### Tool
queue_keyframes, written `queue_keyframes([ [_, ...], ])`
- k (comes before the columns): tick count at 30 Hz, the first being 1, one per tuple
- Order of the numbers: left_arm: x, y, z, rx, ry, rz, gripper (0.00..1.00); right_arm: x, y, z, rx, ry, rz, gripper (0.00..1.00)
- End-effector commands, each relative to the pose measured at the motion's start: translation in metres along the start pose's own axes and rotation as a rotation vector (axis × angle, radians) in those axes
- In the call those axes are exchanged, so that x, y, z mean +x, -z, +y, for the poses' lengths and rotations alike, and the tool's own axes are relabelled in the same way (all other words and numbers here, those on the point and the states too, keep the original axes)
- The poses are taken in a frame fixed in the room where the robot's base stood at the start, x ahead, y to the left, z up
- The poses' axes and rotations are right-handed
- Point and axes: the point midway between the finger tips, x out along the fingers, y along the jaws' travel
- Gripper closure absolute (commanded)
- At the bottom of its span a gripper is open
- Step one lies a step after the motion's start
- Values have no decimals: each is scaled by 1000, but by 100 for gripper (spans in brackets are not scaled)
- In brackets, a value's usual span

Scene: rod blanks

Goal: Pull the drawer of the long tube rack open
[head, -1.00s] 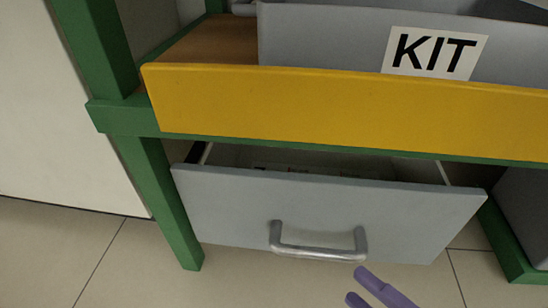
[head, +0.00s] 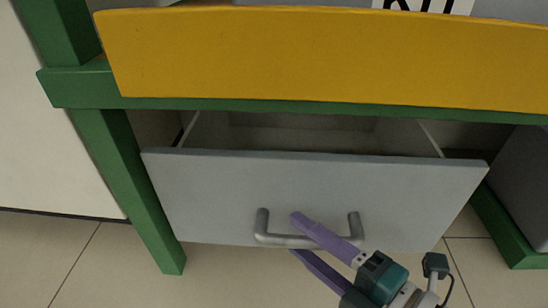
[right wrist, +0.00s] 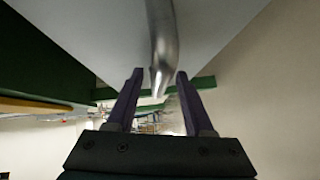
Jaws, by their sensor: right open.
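The grey drawer (head: 200,190) under the yellow-fronted shelf stands partly open, its inside showing behind its front. Its metal bar handle (head: 262,222) is on the front face and also shows in the right wrist view (right wrist: 162,35). My right gripper (head: 296,236) is at the handle, open, with one purple finger above the bar and one below in the head view. In the right wrist view the bar's end lies between the two open fingers (right wrist: 159,74), with gaps at both sides. My left gripper is not in view.
The yellow shelf front (head: 320,60) and a green frame rail run just above the drawer. A green leg (head: 130,190) stands left of it. A dark grey box (head: 520,190) is at the right. Tiled floor (head: 90,260) is clear in front.

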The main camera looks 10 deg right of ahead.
Motion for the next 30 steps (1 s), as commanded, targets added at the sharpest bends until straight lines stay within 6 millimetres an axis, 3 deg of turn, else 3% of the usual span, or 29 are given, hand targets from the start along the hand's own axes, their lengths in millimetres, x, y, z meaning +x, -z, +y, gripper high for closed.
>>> queue_keyframes([
  [3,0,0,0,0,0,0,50,0,0,0,0,0,0,49],
  [17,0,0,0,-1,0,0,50,0,0,0,0,-1,0,100],
  [30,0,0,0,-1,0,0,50,0,0,1,0,-2,0,100],
])
